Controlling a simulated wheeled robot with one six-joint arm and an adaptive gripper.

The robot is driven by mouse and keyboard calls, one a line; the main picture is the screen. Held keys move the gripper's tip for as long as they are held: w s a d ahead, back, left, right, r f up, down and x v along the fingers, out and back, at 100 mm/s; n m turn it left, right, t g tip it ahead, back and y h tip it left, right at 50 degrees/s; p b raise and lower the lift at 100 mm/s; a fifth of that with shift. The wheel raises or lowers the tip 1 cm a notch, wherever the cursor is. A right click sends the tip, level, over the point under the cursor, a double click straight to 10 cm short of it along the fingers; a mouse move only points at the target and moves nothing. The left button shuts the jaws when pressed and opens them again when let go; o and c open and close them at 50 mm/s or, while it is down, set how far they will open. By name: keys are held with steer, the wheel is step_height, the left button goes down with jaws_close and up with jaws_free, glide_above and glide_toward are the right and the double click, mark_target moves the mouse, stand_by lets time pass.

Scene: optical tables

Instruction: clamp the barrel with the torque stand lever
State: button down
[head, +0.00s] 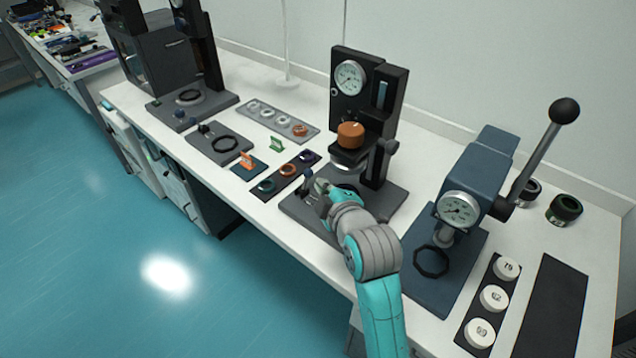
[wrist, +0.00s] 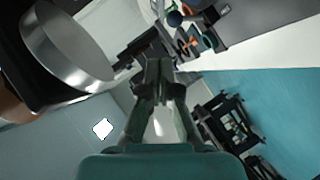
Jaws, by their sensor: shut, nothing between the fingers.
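The torque stand (head: 379,125) is the dark upright with a round dial in the middle of the bench. An orange-brown knob (head: 351,135) sits on its head above a silver ring (head: 348,158); a large silver ring also fills the upper left of the wrist view (wrist: 72,50). A small lever with a dark ball (head: 308,174) stands at the left of its base. My gripper (head: 320,188) is shut and empty, low over the base close beside the lever. In the wrist view its fingertips (wrist: 159,75) are together, apart from a dark ball (wrist: 175,18). My arm hides the base's middle; I cannot make out the barrel clearly.
A blue press (head: 480,170) with a long lever (head: 535,155) stands to the right. White numbered discs (head: 494,298) lie in front of it. A strip with several rings (head: 288,170) and a grey tray (head: 278,121) lie left of the stand.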

steer(key=shift+r+v, duration=0.2)
steer(key=shift+v, duration=1.05)
steer(key=shift+r+v, duration=0.15)
steer(key=shift+v, duration=1.15)
steer(key=shift+w+d, duration=0.15)
steer(key=shift+w, duration=0.05)
